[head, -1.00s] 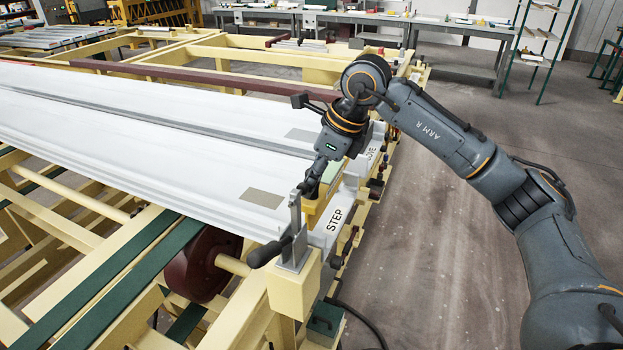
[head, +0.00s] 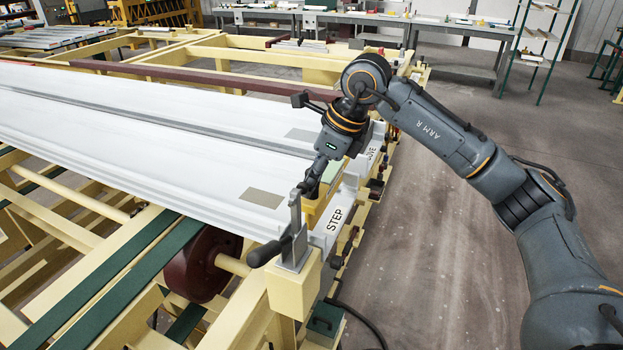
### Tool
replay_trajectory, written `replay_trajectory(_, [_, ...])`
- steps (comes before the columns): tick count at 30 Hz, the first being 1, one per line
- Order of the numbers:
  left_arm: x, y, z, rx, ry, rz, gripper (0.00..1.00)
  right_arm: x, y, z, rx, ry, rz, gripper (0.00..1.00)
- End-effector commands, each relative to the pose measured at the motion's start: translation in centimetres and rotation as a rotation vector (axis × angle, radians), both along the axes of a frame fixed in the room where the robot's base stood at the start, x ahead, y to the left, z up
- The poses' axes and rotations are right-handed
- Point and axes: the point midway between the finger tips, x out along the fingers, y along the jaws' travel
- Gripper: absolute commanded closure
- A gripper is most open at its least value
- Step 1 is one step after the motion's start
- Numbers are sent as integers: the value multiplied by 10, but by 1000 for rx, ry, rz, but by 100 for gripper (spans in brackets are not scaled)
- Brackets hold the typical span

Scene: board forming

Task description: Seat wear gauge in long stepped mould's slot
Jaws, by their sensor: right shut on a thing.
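My right gripper (head: 310,186) reaches down from the right to the near right end of the long white mould (head: 130,125). It is shut on a yellow piece (head: 317,210), which seems to be the wear gauge. The gripper and a grey upright bracket partly hide this piece. It is beside the pale end block marked "STEP" (head: 335,219). I cannot make out the slot or tell whether the gauge is inside it. My left gripper is not in view.
A black-handled lever (head: 268,253) on a cream post (head: 295,285) stands close in front of the gripper. A second end block, its marking partly hidden, lies farther back. Cream frame rails and a dark red roller (head: 200,268) are below left. The floor at right is clear.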

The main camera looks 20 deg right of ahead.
Motion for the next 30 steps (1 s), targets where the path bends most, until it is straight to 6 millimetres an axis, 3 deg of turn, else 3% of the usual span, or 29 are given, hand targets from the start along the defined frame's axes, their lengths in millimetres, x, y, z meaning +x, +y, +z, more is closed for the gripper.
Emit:
replay_trajectory(16, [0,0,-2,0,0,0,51,0,0,0,1,-2,1,100])
replay_trajectory(30, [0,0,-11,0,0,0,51,0,0,-11,1,-2,1,100])
